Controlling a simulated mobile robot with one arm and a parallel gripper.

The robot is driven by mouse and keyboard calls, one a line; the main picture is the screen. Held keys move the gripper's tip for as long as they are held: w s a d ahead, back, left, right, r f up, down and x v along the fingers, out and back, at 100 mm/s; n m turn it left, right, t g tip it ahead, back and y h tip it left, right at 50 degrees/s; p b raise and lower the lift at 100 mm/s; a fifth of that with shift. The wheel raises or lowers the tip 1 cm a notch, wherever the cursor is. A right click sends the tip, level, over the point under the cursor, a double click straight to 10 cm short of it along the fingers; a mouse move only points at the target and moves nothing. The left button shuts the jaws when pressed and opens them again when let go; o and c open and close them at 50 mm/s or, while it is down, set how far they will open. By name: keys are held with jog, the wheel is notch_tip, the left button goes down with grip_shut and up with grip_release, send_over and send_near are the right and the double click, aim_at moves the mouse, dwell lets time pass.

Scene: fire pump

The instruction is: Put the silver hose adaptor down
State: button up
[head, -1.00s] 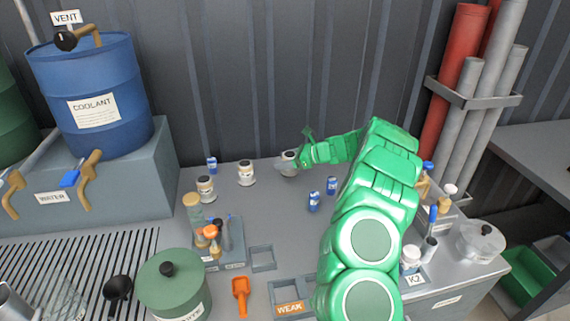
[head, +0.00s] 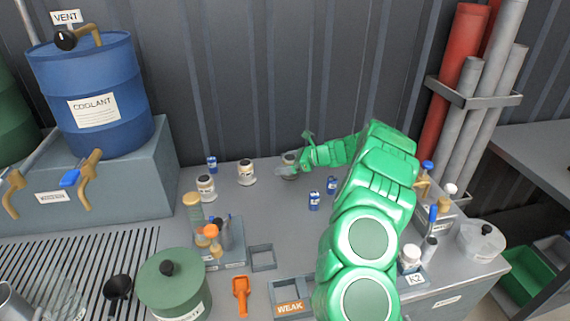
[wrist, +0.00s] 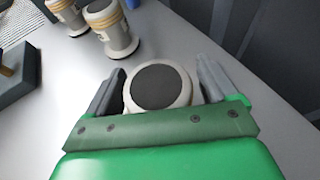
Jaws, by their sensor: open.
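The hose adaptor (head: 289,157) stands upright at the back of the bench in the head view, partly hidden by my gripper (head: 284,171). In the wrist view it is a pale round piece with a dark top (wrist: 158,86). My gripper (wrist: 158,88) is open around it, one grey finger on each side. A narrow gap shows beside each finger near the tips. The adaptor's base is hidden, but it appears to be on the bench top.
Two similar pale pieces stand to the left, a nearer one (head: 205,188) and another (head: 246,173). A bottle rack (head: 230,262) is at front left. The corrugated wall (head: 260,80) is close behind.

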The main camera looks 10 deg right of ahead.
jog(key=v, duration=1.2)
jog(key=s+a+r+n+g+h, duration=0.1)
jog(key=s+a+r+n+g, duration=0.2)
jog(key=s+a+r+n, duration=0.35)
jog(key=s+a+r+n+g, duration=0.35)
jog(key=s+a+r, duration=0.45)
jog(key=a, duration=0.4)
jog(key=s+a+r+n+g+h, duration=0.1)
jog(key=s+a+n+h, duration=0.15)
jog(key=s, duration=0.55)
jog(key=s+a+r+n+h, duration=0.15)
jog(key=s+n, duration=0.25)
jog(key=s, duration=0.5)
jog(key=s+d+f+n+h, duration=0.1)
jog(key=s+d+n+h, duration=0.2)
jog(key=s, duration=1)
jog(key=s+d+f+n+h, duration=0.2)
jog(key=s+d+n+h, duration=0.2)
jog(key=s, duration=0.9)
jog(key=shift+d+f, duration=0.35)
jog(key=shift+d, duration=0.85)
